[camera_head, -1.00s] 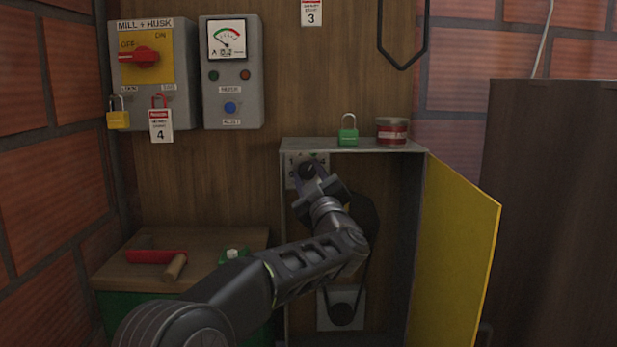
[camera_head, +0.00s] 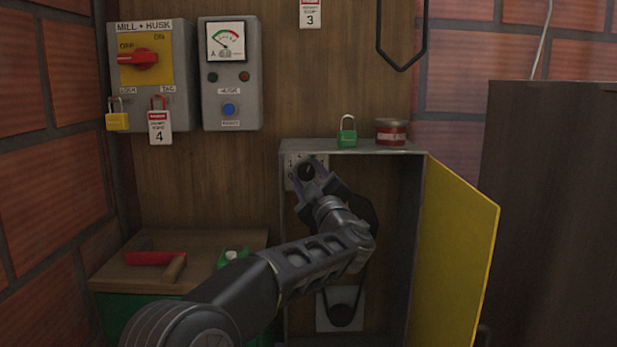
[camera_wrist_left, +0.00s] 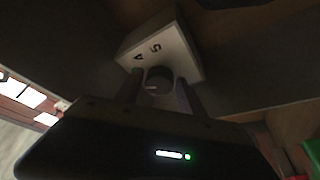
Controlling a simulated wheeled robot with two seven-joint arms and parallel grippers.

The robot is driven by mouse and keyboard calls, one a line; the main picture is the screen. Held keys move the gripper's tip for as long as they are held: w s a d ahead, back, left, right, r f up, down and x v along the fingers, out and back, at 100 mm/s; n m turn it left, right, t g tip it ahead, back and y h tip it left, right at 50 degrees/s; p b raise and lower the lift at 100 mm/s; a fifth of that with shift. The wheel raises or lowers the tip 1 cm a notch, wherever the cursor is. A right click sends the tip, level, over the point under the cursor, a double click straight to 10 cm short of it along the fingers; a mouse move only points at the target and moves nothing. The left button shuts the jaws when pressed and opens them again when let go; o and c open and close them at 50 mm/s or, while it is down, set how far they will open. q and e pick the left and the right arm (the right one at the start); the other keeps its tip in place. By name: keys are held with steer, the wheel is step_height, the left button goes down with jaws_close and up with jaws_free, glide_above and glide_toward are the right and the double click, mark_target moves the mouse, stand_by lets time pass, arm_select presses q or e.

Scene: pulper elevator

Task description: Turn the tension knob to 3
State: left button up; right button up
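The tension knob (camera_head: 305,171) is small, round and dark. It sits on a pale numbered plate (camera_head: 290,176) at the upper left inside the open cabinet. My left gripper (camera_head: 309,181) is in front of the knob. In the wrist view the fingers of the left gripper (camera_wrist_left: 160,94) are spread on either side of the knob, with small gaps. The other digits are hidden or unclear. My right gripper is out of view.
The yellow cabinet door (camera_head: 455,255) stands open to the right. A green padlock (camera_head: 347,134) and a red tin (camera_head: 391,132) stand on the cabinet top. A belt drive is behind my arm. A red-bladed tool (camera_head: 156,258) lies on the box at left.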

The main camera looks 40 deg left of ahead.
arm_select(q)
steer(key=v, duration=0.8)
stand_by(0.5)
